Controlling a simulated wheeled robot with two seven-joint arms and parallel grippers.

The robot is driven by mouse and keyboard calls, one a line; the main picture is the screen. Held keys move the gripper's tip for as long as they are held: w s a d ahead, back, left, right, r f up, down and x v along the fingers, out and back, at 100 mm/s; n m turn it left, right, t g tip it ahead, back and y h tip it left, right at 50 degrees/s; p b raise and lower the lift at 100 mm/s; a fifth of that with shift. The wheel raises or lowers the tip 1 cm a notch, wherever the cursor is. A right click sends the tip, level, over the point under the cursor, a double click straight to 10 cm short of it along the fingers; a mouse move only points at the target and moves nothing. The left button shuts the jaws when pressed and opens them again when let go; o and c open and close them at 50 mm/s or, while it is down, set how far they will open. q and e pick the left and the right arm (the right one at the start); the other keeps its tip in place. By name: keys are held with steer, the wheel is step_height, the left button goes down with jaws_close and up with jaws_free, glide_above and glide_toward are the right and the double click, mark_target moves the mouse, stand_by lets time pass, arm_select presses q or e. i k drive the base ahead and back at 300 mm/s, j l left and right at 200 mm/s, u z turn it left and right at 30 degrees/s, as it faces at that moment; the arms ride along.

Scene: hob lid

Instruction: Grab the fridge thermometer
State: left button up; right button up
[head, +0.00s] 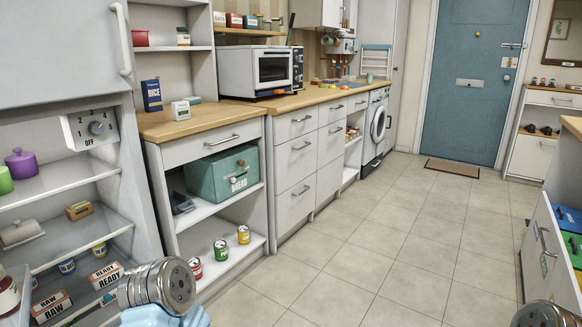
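I cannot make out a thermometer for certain in the head view. A small white device with a greyish display (180,110) stands on the wooden counter beside the blue rice box; I cannot tell whether it is a thermometer or a timer. The open fridge (75,185) is at the left, with a dial marked 2, 1 and OFF (97,128) at its upper right. Parts of my arms show at the bottom left and at the bottom right corner, but neither gripper's fingers are in view.
Fridge shelves hold a purple pot (21,164), a butter dish (22,232), and RAW (51,306) and READY (106,276) labels. A green bread bin (222,174) and several cans stand under the counter (215,118). The tiled floor (390,240) is clear.

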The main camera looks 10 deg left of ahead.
mark_target(181, 110)
steer(key=i+u, duration=0.2)
steer(key=i, duration=0.3)
steer(key=i+u, duration=0.2)
steer(key=i, duration=0.3)
steer(key=i+l+u, duration=0.2)
steer(key=i, duration=0.3)
steer(key=i+u, duration=0.2)
steer(key=i, duration=0.3)
steer(key=l, duration=0.1)
